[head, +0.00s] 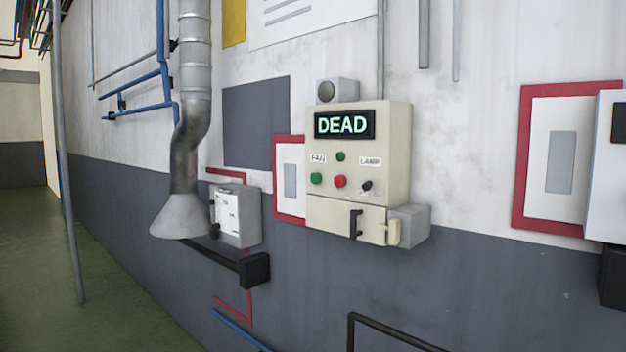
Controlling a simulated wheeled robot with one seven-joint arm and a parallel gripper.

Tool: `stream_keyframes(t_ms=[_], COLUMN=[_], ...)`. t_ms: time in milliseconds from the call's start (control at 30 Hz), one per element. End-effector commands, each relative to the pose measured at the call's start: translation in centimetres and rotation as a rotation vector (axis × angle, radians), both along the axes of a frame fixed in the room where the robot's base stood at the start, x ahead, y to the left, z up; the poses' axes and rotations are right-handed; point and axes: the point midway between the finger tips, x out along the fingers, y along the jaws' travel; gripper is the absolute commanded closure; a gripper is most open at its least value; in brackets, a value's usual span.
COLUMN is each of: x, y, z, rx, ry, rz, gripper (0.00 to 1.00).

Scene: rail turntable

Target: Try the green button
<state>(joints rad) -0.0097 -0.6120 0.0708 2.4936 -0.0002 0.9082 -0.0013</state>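A cream control box (398,150) is mounted on the wall near the middle of the head view. Its dark display (343,125) reads "DEAD" in green letters. A green button (316,179) sits at the left of the panel, below a label that seems to read "FAN". A red button (340,181) is just right of it. A smaller green round piece (340,157) sits above, between the two labels. A small black switch (366,186) is under the "LAMP" label. My gripper is not in view.
A black handle (355,223) and a cream lever (394,232) stick out at the box's lower part. A grey duct with a flared hood (180,216) and a small grey box (238,215) are to the left. A black rail (395,332) stands low in front. Green floor (110,310) is open at left.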

Motion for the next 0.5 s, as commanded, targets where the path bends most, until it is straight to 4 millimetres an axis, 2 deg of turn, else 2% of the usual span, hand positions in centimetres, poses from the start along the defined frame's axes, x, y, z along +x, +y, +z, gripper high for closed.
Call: stream_keyframes(t_ms=[67, 500], x=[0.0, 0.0], y=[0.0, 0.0], z=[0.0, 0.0], rx=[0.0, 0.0], ry=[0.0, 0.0], rz=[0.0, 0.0], gripper=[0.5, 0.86])
